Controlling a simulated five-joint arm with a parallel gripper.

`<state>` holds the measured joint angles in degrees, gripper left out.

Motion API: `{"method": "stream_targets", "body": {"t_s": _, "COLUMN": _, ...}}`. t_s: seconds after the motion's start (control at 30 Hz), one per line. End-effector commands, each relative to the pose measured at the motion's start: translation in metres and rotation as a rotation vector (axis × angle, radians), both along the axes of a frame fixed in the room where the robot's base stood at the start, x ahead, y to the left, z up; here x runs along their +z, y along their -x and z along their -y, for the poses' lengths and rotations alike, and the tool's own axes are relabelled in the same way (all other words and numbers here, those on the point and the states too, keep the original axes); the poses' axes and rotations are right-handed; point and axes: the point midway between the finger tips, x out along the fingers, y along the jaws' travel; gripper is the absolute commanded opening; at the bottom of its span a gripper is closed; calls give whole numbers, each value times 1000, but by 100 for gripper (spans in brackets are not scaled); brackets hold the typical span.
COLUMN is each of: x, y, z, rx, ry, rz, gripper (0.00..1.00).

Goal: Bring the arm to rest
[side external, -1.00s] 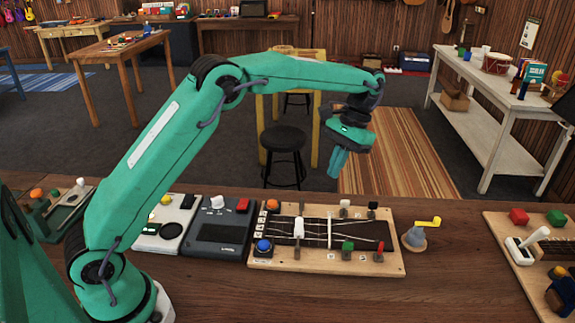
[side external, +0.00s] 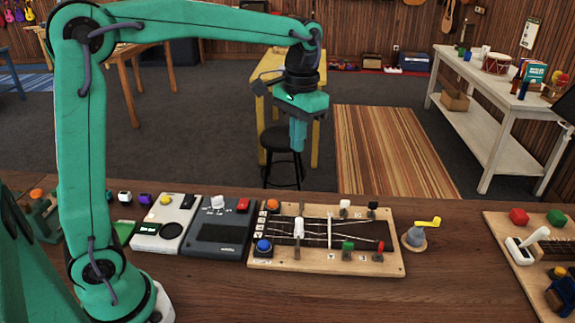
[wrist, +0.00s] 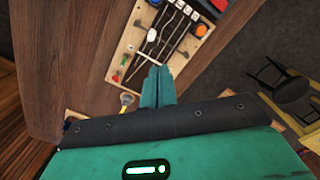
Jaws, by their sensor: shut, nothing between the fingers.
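My gripper (side external: 298,135) hangs from the raised green arm, fingers pointing down, above and behind the bench in the side view. Its fingers are together with nothing between them. In the wrist view my gripper (wrist: 157,72) also shows shut, its fingertips overlapping the edge of the wooden string board in the picture. The string board (side external: 262,205) lies on the bench below, with a blue button, an orange button and several small levers. It also shows in the wrist view (wrist: 128,45). The gripper is well clear of it.
The wooden bench (side external: 350,298) holds a dark grey box (side external: 222,232), a white box (side external: 160,228), a grey cone with a yellow crank (side external: 415,236) and another board (side external: 500,228) at right. A black stool (side external: 282,138) stands behind. Air above the bench is mostly open.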

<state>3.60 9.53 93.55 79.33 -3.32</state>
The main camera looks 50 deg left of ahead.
Motion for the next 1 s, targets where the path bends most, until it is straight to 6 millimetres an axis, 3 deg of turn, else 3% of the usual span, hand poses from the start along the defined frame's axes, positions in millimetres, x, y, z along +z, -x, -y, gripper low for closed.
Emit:
{"method": "stream_targets", "body": {"t_s": 0.2, "x": 14, "y": 37, "z": -7, "rx": 3, "ry": 5, "rz": 99, "gripper": 0}}
{"method": "stream_targets", "body": {"t_s": 0.5, "x": 19, "y": 87, "z": -14, "rx": 3, "ry": 10, "rz": 232, "gripper": 0}}
{"method": "stream_targets", "body": {"t_s": 1.0, "x": -4, "y": 165, "z": -24, "rx": 5, "ry": 7, "rz": 450, "gripper": 0}}
